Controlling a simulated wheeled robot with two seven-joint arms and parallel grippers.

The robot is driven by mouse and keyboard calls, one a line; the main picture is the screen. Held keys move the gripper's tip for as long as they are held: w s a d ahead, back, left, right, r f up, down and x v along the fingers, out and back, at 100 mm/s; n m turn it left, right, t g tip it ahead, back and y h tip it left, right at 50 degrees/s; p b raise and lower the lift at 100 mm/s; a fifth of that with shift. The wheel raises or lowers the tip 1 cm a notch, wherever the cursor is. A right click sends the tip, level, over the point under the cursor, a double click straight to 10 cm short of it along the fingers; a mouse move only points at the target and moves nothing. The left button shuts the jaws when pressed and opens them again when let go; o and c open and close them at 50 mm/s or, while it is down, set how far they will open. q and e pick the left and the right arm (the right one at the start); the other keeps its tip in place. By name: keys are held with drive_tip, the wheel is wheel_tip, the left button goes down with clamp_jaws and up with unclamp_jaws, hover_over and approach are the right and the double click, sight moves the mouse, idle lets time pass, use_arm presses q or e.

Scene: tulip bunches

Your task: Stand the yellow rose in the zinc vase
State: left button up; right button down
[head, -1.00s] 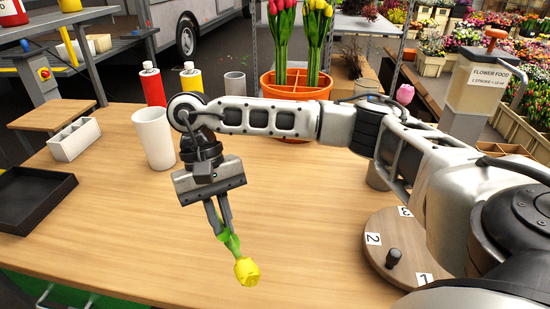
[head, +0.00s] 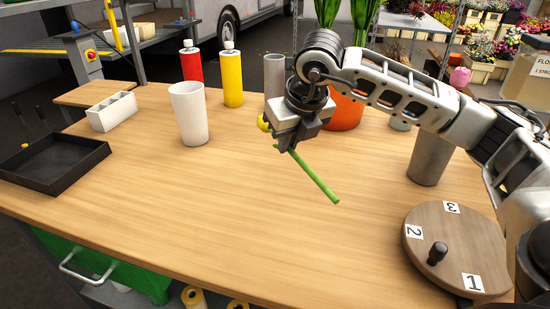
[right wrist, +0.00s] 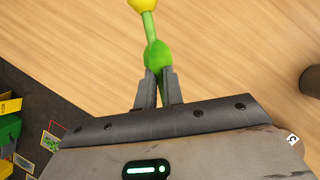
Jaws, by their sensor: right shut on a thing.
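My right gripper (head: 284,146) is shut on the yellow rose and holds it above the table. The rose's green stem (head: 318,181) slants down to the right, and its yellow head (head: 264,122) shows at the left, partly hidden by the gripper. In the right wrist view the fingers (right wrist: 158,76) pinch the green stem (right wrist: 151,28) at a leaf. A grey metal vase (head: 431,158), probably the zinc one, stands upright at the right, apart from the rose. A narrower grey cylinder (head: 274,75) stands at the back. My left gripper is out of view.
A white vase (head: 190,115), red bottle (head: 192,65) and yellow bottle (head: 232,80) stand left of the arm. An orange pot (head: 345,112) is behind it. A numbered wooden turntable (head: 425,232) is front right, a black tray (head: 90,165) far left. The middle table is clear.

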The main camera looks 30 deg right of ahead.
drive_tip(key=d+m+h, duration=0.1)
drive_tip(key=m, duration=0.2)
approach(304, 152)
drive_tip(key=a, duration=0.1)
drive_tip(key=a+f, duration=0.1)
drive_tip(key=shift+s+a+g, duration=0.2)
drive_tip(key=shift+a+g, duration=0.1)
drive_tip(key=shift+a, duration=0.1)
drive_tip(key=shift+w+d+f, duration=0.3)
drive_tip(key=shift+d+f, duration=0.05)
drive_tip(key=shift+f, duration=0.2)
drive_tip(key=shift+w+d+f, duration=0.1)
drive_tip(key=shift+f, duration=1.55)
drive_tip(key=shift+f, duration=0.25)
drive_tip(key=c, duration=1.5)
unclamp_jaws()
drive_tip(key=shift+r, duration=0.1)
